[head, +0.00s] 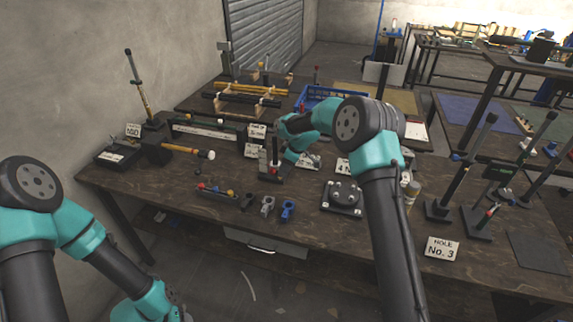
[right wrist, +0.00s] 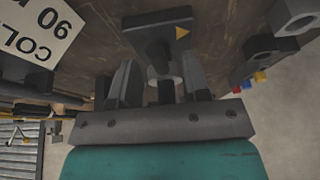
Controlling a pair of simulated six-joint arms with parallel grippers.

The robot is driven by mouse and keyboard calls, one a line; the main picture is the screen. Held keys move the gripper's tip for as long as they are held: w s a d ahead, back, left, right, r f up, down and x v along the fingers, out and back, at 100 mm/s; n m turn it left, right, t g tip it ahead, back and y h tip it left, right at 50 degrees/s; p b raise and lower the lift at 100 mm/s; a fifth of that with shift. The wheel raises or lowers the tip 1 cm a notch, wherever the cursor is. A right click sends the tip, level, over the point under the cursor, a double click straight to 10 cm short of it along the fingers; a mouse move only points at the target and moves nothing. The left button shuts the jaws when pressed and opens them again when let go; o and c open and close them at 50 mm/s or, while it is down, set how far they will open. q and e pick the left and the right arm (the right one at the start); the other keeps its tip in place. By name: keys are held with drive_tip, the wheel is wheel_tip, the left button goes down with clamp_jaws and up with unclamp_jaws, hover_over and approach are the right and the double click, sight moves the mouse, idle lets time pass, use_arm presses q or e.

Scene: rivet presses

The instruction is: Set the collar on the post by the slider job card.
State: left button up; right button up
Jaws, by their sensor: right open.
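A dark upright post (head: 275,152) on a flat base stands near the middle of the bench in the head view. My right gripper (head: 279,166) is low beside this post, partly hidden by its own arm. In the right wrist view the right gripper (right wrist: 158,88) is open, with a round pale end and a dark block with a yellow triangle (right wrist: 166,38) just beyond its fingers. Loose collar-like parts, grey (head: 267,205) and blue (head: 287,210), lie at the front edge. A card reading "COL… 90" (right wrist: 35,35) shows upside down. I cannot read which card is the slider card. My left gripper (head: 175,303) is low at the bottom edge, its fingers unclear.
A dark square plate fixture (head: 343,197) stands to the right. A "HOLE No. 3" card (head: 442,248) and tall levers (head: 480,160) stand further right. A blue crate (head: 320,97) is behind.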

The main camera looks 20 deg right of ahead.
drive_tip(key=shift+f, duration=0.1)
clamp_jaws()
idle(0.4)
